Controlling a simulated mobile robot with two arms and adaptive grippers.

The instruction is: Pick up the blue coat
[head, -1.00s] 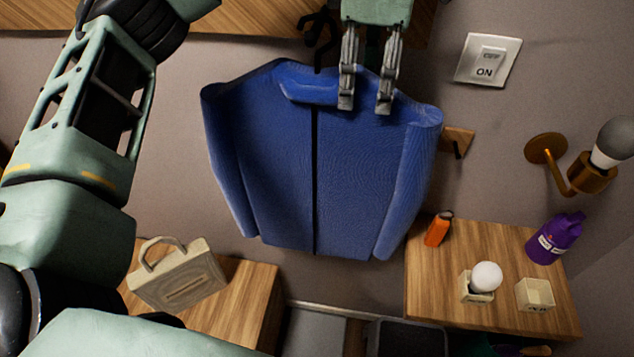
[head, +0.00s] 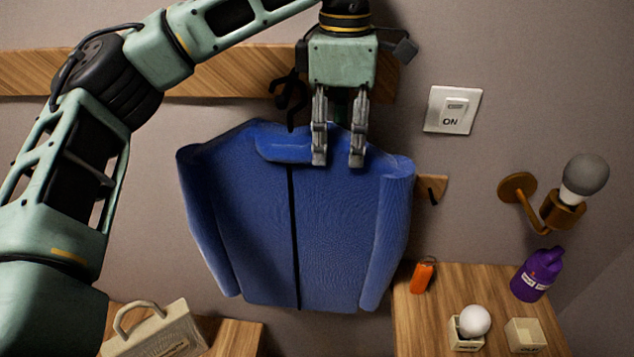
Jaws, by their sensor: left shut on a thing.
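The blue coat (head: 285,225) hangs upright in the middle of the head view, its front facing me, with a dark line down its centre. My left gripper (head: 338,160) comes in from above, its two fingers pointing down over the coat's collar area. It is shut on the coat near the right side of the collar. The cloth between the fingers is partly hidden. A black hook (head: 290,95) shows just above the collar; I cannot tell whether the coat still touches it. My right gripper is not in view.
A wooden rail (head: 230,78) runs along the wall behind my arm. A wall switch (head: 452,109) and a lamp (head: 560,195) are at the right. A right-hand wooden surface (head: 440,310) holds an orange item (head: 423,275), a purple bottle (head: 537,274) and small boxes. A beige case (head: 160,332) stands lower left.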

